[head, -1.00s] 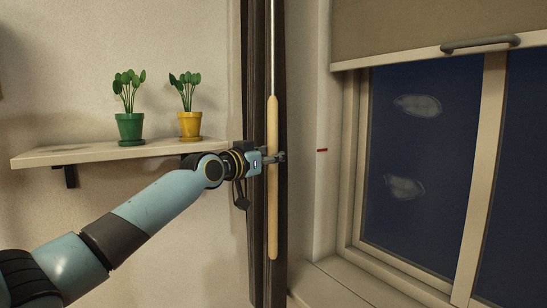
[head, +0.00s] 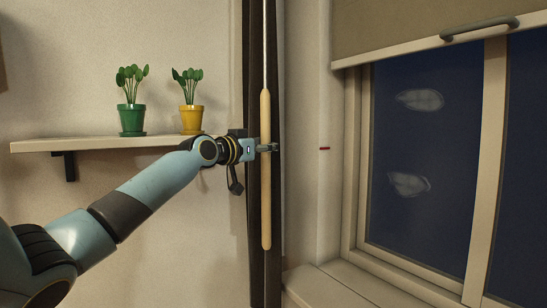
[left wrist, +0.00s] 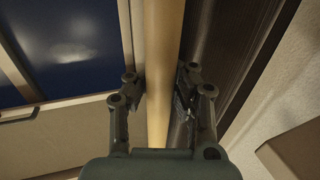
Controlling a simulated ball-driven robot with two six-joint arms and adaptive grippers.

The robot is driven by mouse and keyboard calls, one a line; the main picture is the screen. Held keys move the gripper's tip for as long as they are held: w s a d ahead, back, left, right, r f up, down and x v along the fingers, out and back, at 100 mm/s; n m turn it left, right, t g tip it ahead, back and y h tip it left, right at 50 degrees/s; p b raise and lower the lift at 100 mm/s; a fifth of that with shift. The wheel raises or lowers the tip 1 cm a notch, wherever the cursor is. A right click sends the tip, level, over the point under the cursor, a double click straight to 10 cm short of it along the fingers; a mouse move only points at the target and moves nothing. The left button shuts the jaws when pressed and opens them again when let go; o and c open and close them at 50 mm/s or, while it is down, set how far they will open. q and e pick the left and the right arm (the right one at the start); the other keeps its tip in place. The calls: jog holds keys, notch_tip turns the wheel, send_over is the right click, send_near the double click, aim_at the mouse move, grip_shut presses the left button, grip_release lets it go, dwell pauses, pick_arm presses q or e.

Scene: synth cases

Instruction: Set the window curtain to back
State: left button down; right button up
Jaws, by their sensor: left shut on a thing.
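The window curtain (head: 275,215) is dark and bunched into a narrow upright strip left of the window in the head view. It also shows right of the pole in the left wrist view (left wrist: 210,50). A pale wooden pole (head: 266,210) on a thin metal rod hangs upright in front of the curtain. My left gripper (head: 266,148) is shut on the pole near its middle. In the left wrist view its fingers (left wrist: 162,78) stand on both sides of the pole. The curtain's top is out of view. My right gripper is not in view.
A window (head: 415,150) with dark panes is at the right, under a blind (head: 420,25) with a grey handle (head: 480,28). A small red mark (head: 324,148) is on the wall beside it. A shelf (head: 90,144) at the left holds green (head: 131,120) and yellow (head: 191,120) plant pots.

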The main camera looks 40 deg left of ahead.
pick_arm(q)
jog(key=shift+a+f, duration=0.2)
jog(key=shift+f, duration=0.1)
jog(key=c, duration=1.8)
grip_release()
jog(key=o, duration=0.7)
jog(key=shift+s+a+r, duration=0.2)
jog(key=shift+s+a, duration=0.2)
jog(key=shift+s, duration=0.1)
jog(key=s, duration=0.7)
jog(key=shift+s+a, duration=0.1)
jog(key=shift+a, duration=0.05)
